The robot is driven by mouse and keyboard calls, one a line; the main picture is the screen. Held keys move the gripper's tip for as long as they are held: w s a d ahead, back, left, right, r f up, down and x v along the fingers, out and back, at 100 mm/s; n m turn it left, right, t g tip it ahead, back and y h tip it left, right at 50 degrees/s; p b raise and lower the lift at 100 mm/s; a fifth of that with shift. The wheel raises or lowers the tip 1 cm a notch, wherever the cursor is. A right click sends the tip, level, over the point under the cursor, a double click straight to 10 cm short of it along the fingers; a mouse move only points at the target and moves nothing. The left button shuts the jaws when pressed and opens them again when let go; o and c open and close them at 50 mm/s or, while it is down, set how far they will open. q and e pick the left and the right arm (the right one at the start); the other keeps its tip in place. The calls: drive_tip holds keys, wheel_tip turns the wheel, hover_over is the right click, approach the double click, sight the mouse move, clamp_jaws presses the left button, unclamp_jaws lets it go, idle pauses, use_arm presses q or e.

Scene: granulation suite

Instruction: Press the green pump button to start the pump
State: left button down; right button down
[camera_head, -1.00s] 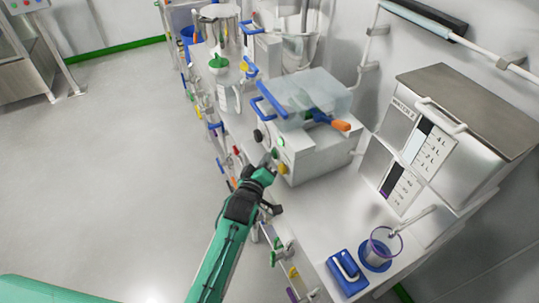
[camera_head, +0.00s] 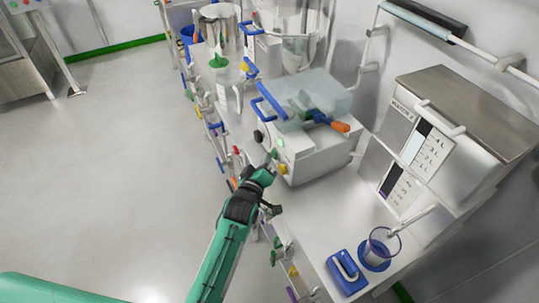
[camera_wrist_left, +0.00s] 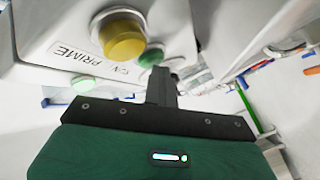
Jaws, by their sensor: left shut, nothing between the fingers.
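The pump (camera_head: 318,158) is a pale box with a clear cover on the bench. Its front carries a green button (camera_wrist_left: 152,56), a larger yellow button (camera_wrist_left: 122,38) beside a PRIME label, and a round green lamp (camera_wrist_left: 88,83) that glows. The lamp also shows in the head view (camera_head: 281,142). My left gripper (camera_head: 270,161) is shut and empty, with its fingertips at the pump's front. In the left wrist view its fingers (camera_wrist_left: 162,84) reach to the green button's lower edge; I cannot tell whether they press it. My right gripper is not in view.
A blue-handled lever with an orange end (camera_head: 331,121) sits on the pump. A blue holder (camera_head: 347,272) and a clear cup (camera_head: 383,245) stand nearer on the bench. A steel-topped cabinet (camera_head: 452,130) is at right. The floor at left is clear.

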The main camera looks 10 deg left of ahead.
use_arm(q)
drive_tip(key=shift+s+a+r+p, duration=0.15)
drive_tip(key=shift+s+a+p, duration=0.3)
drive_tip(key=shift+a+p, duration=0.1)
drive_tip(key=s+a, duration=0.1)
drive_tip(key=s+a+p, duration=0.1)
drive_tip(key=a, duration=0.1)
drive_tip(key=shift+s+a, duration=0.2)
drive_tip(key=shift+a, duration=0.05)
drive_tip(key=shift+a+f, duration=0.1)
drive_tip(key=shift+f, duration=0.1)
